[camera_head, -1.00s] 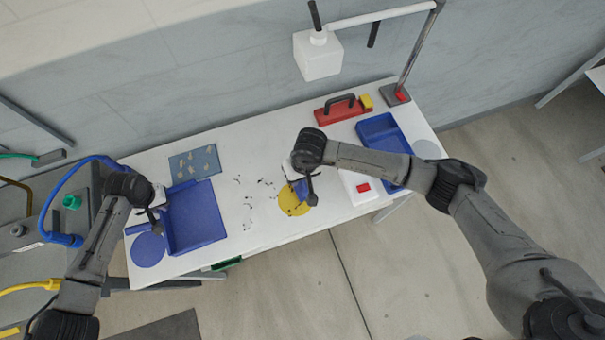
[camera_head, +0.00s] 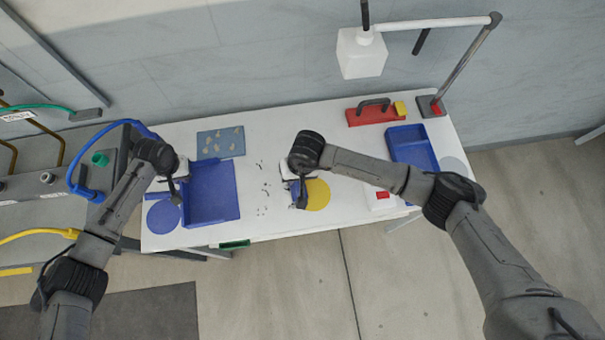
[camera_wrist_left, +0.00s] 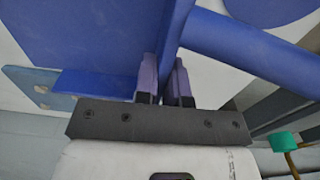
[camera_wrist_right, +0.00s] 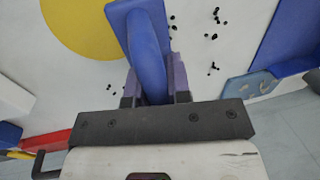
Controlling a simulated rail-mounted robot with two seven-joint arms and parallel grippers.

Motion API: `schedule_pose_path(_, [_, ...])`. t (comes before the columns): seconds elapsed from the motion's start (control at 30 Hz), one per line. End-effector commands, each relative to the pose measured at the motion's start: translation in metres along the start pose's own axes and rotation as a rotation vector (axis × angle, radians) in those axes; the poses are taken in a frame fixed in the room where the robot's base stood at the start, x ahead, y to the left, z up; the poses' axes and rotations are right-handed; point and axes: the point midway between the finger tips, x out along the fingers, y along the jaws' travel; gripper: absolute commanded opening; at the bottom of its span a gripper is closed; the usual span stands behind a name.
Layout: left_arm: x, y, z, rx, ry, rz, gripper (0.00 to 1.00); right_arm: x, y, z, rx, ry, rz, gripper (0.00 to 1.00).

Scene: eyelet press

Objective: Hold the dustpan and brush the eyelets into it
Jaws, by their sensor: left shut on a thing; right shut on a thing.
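The blue dustpan (camera_head: 225,192) lies on the white table at the left, its open side facing right. My left gripper (camera_head: 172,190) is shut on it at the handle side; the left wrist view shows the fingers (camera_wrist_left: 166,80) around a blue part beside the round handle (camera_wrist_left: 250,50). My right gripper (camera_head: 297,190) is shut on the blue brush (camera_wrist_right: 147,45), partly hidden by the arm in the head view. Small dark eyelets (camera_head: 263,190) lie scattered on the table between brush and dustpan. They also show in the right wrist view (camera_wrist_right: 213,36). The brush's bristles are not clearly visible.
A yellow disc (camera_head: 318,195) is right of the brush; a blue disc (camera_head: 163,217) is left of the dustpan. A blue-grey board (camera_head: 221,143) lies behind the dustpan. A red tool holder (camera_head: 370,115), blue tray (camera_head: 412,148) and white box (camera_head: 380,199) stand at the right.

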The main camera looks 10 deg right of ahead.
Motion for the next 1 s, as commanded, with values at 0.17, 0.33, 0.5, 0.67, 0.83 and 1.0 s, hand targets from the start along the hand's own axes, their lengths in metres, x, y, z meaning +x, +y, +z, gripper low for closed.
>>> schedule_pose_path(0.17, [0.0,0.0,0.0,0.0,0.0,0.0,0.0,0.003,-0.016,0.0,-0.002,0.0,-0.001,0.0])
schedule_pose_path(0.33, [0.0,0.0,0.0,0.0,0.0,0.0,0.0,0.004,-0.021,-0.001,0.001,0.0,0.0,0.0])
schedule_pose_path(0.5, [0.0,0.0,0.0,0.0,0.0,0.0,0.0,0.005,-0.029,-0.001,-0.002,0.0,0.0,0.0])
schedule_pose_path(0.67, [0.0,0.0,0.0,0.0,0.0,0.0,0.0,0.008,-0.043,-0.001,-0.001,0.0,0.0,0.0])
schedule_pose_path(0.83, [0.0,0.0,0.0,0.0,0.0,0.0,0.0,0.011,-0.058,-0.002,-0.002,0.0,0.0,0.0])
schedule_pose_path(1.0, [0.0,0.0,0.0,0.0,0.0,0.0,0.0,0.013,-0.066,-0.002,0.0,0.0,0.0,0.0])
